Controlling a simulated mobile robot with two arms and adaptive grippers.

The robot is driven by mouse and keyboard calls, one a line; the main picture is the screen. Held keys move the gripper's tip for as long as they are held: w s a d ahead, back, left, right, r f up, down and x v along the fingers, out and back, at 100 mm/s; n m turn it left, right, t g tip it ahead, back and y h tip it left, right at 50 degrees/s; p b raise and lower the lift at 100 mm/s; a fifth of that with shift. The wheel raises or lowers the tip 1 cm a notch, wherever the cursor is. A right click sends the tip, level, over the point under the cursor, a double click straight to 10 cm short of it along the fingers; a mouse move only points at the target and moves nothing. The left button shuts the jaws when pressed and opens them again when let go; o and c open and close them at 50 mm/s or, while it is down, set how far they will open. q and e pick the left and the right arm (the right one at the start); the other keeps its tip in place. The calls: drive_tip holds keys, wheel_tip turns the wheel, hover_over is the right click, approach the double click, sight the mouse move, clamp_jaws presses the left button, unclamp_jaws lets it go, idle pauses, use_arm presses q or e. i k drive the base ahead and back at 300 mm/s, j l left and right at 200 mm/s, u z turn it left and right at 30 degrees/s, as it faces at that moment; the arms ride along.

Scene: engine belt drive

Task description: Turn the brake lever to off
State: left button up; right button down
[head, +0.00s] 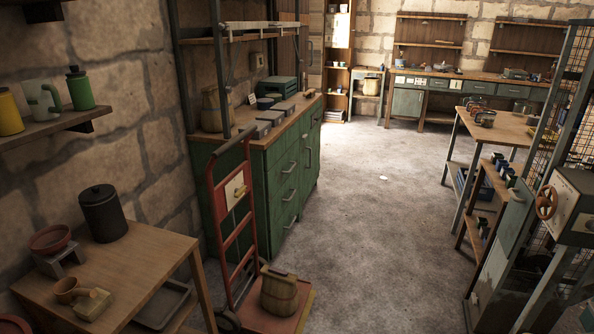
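A red hand truck (228,232) stands at the middle left, in front of the green cabinet. A pale plate (234,186) is fixed to its upright frame. A small yellow lever (240,191) sticks out from this plate; it looks like the brake lever, but any on or off marking is too small to read. A lidded brown pot (279,292) stands on the truck's red base plate (262,318). Neither of my grippers shows in the head view.
A wooden table (150,262) with a black canister (104,213) stands at the near left. A green cabinet (285,180) is behind the truck. A machine with a handwheel (546,202) stands at right. The concrete floor (375,235) between is clear.

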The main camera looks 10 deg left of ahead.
sight(239, 192)
drive_tip(key=i+l, duration=0.15)
drive_tip(key=i, duration=0.35)
drive_tip(key=i+l+u, duration=0.1)
drive_tip(key=i, duration=0.4)
drive_tip(key=i+l, duration=0.15)
drive_tip(key=i, duration=0.35)
drive_tip(key=i+l+u, duration=0.1)
drive_tip(key=i, duration=0.4)
drive_tip(key=l, duration=0.05)
